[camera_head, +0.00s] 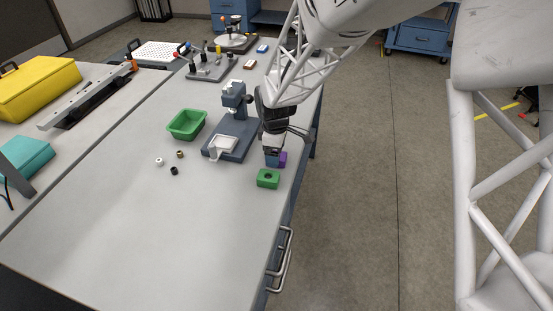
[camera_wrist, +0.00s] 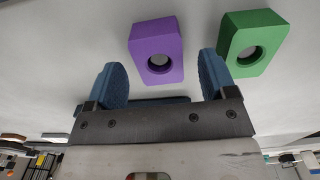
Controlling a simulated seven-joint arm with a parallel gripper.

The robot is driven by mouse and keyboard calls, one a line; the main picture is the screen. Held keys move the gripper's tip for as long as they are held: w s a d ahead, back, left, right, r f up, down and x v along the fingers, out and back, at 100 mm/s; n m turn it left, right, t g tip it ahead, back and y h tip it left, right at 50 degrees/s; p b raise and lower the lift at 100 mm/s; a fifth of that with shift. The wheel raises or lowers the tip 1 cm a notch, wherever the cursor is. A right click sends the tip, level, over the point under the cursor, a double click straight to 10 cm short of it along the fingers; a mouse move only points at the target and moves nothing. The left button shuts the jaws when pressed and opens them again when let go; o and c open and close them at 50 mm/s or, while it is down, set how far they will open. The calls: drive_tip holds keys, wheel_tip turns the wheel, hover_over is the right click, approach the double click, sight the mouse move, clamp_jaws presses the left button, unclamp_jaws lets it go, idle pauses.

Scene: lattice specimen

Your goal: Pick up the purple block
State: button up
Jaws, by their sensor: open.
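The purple block (camera_wrist: 157,50) has a round hole in its face and shows in the wrist view just beyond the gap between my fingers. In the head view the purple block (camera_head: 283,159) is partly hidden behind my gripper (camera_head: 272,160), near the table's right edge. In the wrist view my gripper (camera_wrist: 163,80) has its two blue fingers spread apart, one on each side of the purple block's near end. Nothing is held. Whether a finger touches the block cannot be told.
A green block (camera_head: 268,179) with a hole stands close to the purple one; in the wrist view it (camera_wrist: 252,42) is beside the right finger. A grey device (camera_head: 233,140) stands left of my gripper, with a green bin (camera_head: 187,124) beyond. The table front is clear.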

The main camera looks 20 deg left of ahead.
drive_tip(key=shift+f, duration=0.65)
drive_tip(key=shift+c, duration=0.2)
drive_tip(key=c, duration=1)
